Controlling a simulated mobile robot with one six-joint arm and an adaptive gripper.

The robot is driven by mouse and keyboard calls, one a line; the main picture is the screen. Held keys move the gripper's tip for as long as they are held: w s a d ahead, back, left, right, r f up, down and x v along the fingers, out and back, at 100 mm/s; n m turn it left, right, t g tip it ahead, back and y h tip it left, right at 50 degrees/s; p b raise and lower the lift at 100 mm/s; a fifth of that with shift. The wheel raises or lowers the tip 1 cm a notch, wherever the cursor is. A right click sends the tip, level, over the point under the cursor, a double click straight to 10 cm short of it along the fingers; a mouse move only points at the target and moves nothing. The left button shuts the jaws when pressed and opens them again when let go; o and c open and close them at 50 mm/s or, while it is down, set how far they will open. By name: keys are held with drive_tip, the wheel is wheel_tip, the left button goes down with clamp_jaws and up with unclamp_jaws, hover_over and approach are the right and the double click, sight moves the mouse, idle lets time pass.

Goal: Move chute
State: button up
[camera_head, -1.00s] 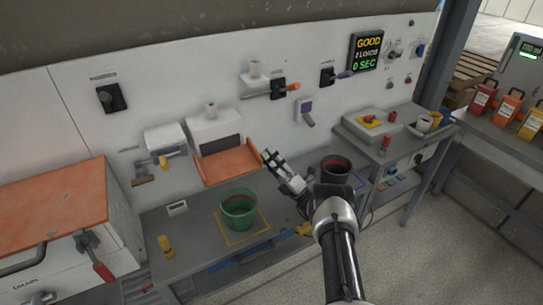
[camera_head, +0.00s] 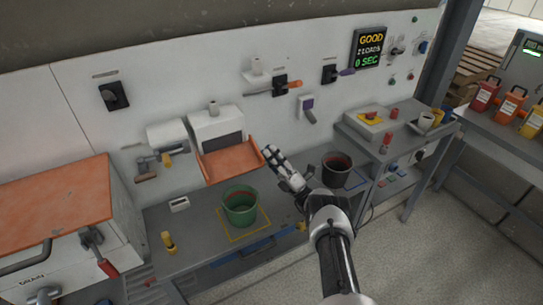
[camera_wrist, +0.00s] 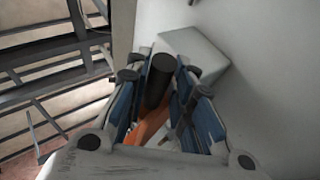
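The chute (camera_head: 230,163) is an orange sloping tray with raised sides, below a grey-white box on the wall panel. A green bucket (camera_head: 240,208) stands on the bench in front of and below it. My gripper (camera_head: 271,153) is at the chute's right edge. In the wrist view, its blue-padded fingers (camera_wrist: 162,85) stand on both sides of a dark upright cylinder (camera_wrist: 160,78), with little or no gap, so it looks shut on it. An orange strip (camera_wrist: 148,125) shows beneath the cylinder. The chute's handle is hidden behind my gripper in the head view.
A yellow outline on the bench surrounds the green bucket. A dark bucket (camera_head: 337,170) stands right of my gripper. A yellow-handled item (camera_head: 168,242) and a small white box (camera_head: 179,204) are at the bench's left. Levers and switches line the wall above.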

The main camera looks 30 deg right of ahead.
drive_tip(key=shift+o, duration=0.6)
drive_tip(key=shift+w+f, duration=0.1)
drive_tip(key=shift+o, duration=1.1)
drive_tip(key=shift+m+h+b, duration=0.4)
drive_tip(key=shift+h+b, duration=0.1)
drive_tip(key=shift+b, duration=0.1)
